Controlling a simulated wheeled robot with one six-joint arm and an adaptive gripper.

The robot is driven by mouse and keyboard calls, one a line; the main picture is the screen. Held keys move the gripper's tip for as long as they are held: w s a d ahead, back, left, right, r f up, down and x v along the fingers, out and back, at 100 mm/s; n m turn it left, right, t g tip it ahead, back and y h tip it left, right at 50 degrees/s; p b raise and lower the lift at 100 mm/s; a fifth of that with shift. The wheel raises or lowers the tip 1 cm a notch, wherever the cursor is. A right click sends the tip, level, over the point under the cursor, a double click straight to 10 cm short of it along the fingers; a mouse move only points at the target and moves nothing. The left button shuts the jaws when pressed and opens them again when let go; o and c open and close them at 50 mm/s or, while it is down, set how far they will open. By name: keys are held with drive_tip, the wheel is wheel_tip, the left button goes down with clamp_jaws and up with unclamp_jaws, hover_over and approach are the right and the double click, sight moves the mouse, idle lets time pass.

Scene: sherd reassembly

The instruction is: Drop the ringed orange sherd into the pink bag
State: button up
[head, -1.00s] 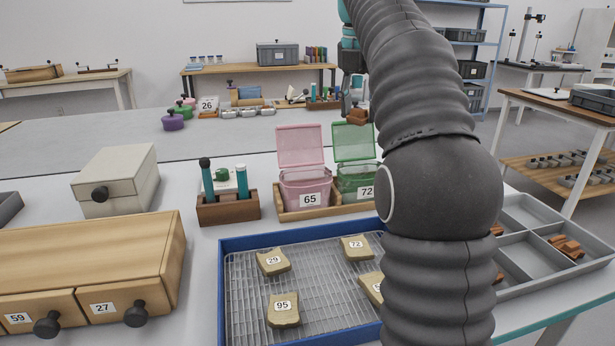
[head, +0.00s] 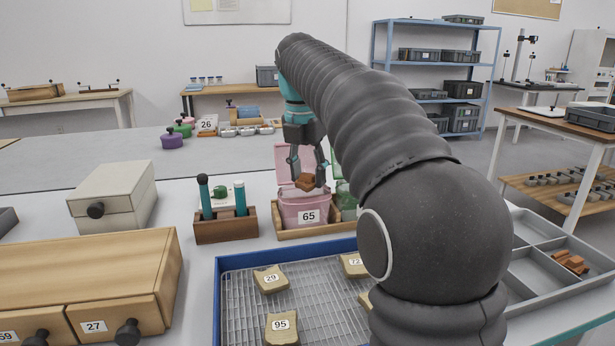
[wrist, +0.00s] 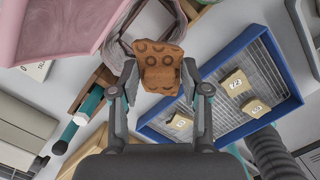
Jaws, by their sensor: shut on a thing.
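The orange sherd (head: 306,184) has dark rings on its face, clear in the wrist view (wrist: 161,66). My gripper (head: 307,176) is shut on it, a finger at each side, and holds it clear of the table. The pink bag (head: 290,211), labelled 65, stands open in a wooden holder with its pink lid raised behind. In the head view the sherd shows at the bag's mouth; I cannot tell whether it is above or in front of it. In the wrist view a large pink panel (wrist: 60,28) fills the upper left.
A green bag (head: 348,201), mostly hidden by my arm, stands right of the pink one. A wooden rack (head: 226,228) with teal tubes is on the left. A blue tray (head: 236,262) with several tan sherds lies in front. A grey divided tray (head: 545,275) is at right.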

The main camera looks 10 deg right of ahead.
sight(304, 183)
drive_tip(key=shift+f, duration=0.65)
drive_tip(key=o, duration=1.1)
drive_tip(key=r, duration=0.4)
drive_tip(key=r+p, duration=0.1)
drive_tip(key=r, duration=0.3)
drive_tip(key=s+a+r, duration=0.1)
drive_tip(key=r, duration=0.4)
drive_tip(key=shift+p, duration=0.3)
drive_tip(key=shift+a, duration=0.1)
